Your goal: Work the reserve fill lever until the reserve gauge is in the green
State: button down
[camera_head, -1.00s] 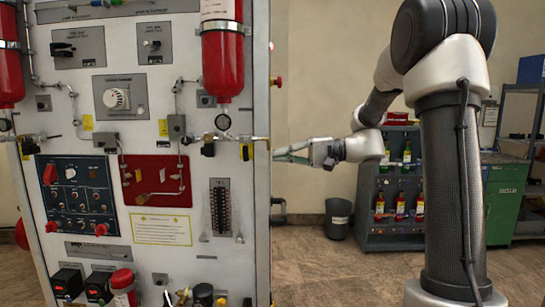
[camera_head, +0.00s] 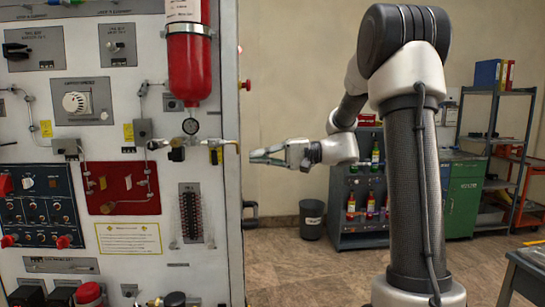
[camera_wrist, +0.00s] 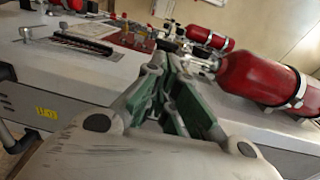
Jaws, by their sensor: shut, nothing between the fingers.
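The trainer panel (camera_head: 120,190) fills the left of the head view. A small round gauge (camera_head: 190,126) sits under the red cylinder (camera_head: 190,65); its dial is too small to read. Several valves and levers are on the panel, including one with a yellow handle (camera_head: 216,155) right of the gauge; I cannot tell which is the reserve fill lever. My gripper (camera_head: 253,156) is shut and empty, pointing left by the panel's right edge. In the wrist view my gripper (camera_wrist: 198,112) appears in front of the panel, with the red cylinder (camera_wrist: 262,82) to its right.
A red knob (camera_head: 245,85) is higher on that side. Behind are a grey bin (camera_head: 311,220), a bottle rack (camera_head: 362,238) and a shelf (camera_head: 490,140). A table (camera_head: 527,270) stands at lower right.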

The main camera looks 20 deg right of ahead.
aim_at(214, 153)
jog(key=x, duration=0.8)
jog(key=shift+w, duration=0.1)
jog(key=shift+a, duration=0.35)
jog(key=shift+f, duration=0.1)
